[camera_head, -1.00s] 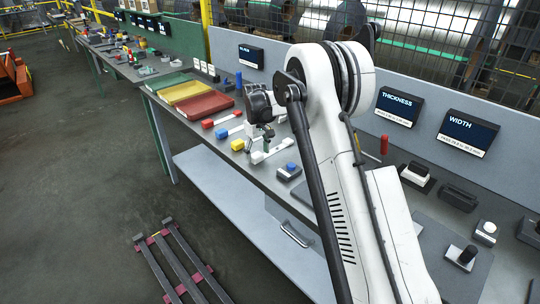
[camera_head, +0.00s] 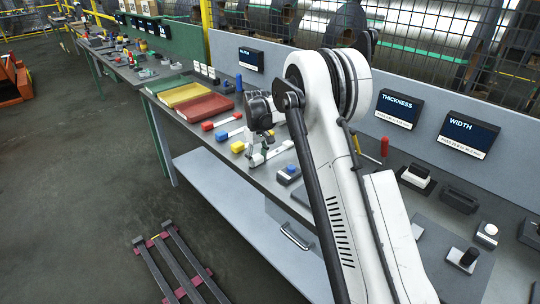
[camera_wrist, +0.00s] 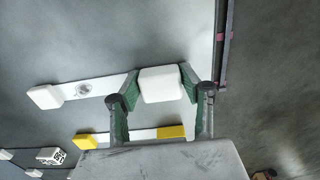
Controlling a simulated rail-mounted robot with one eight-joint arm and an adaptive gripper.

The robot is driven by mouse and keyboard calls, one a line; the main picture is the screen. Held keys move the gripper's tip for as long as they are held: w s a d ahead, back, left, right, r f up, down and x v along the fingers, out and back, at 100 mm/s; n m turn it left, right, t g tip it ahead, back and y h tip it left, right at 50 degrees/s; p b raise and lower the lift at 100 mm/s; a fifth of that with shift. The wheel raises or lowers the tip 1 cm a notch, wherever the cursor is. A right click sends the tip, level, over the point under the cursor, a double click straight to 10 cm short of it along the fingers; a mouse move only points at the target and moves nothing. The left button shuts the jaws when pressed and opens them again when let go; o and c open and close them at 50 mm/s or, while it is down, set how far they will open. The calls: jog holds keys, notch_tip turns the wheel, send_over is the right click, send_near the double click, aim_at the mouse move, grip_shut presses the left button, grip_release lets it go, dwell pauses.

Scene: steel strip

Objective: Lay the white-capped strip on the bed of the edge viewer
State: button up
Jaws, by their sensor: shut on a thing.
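The white-capped strip (camera_head: 274,153) is a pale strip beside the yellow-capped one on the bench; in the wrist view its near white cap (camera_wrist: 160,84) sits between my green finger pads, and its far white cap (camera_wrist: 44,97) is at the left. My gripper (camera_head: 257,160) is shut on the near cap; its fingers also show in the wrist view (camera_wrist: 161,98). I cannot tell whether the strip is clear of the bench top. I cannot tell which device is the edge viewer.
Yellow-capped (camera_head: 238,146), blue-capped (camera_head: 222,135) and red-capped (camera_head: 207,126) strips lie close by. Red (camera_head: 205,107) and yellow (camera_head: 185,94) trays are farther back. Thickness (camera_head: 398,108) and width (camera_head: 468,134) displays line the bench back.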

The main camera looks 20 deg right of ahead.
jog(key=shift+r+p, duration=0.75)
jog(key=shift+r, duration=1.8)
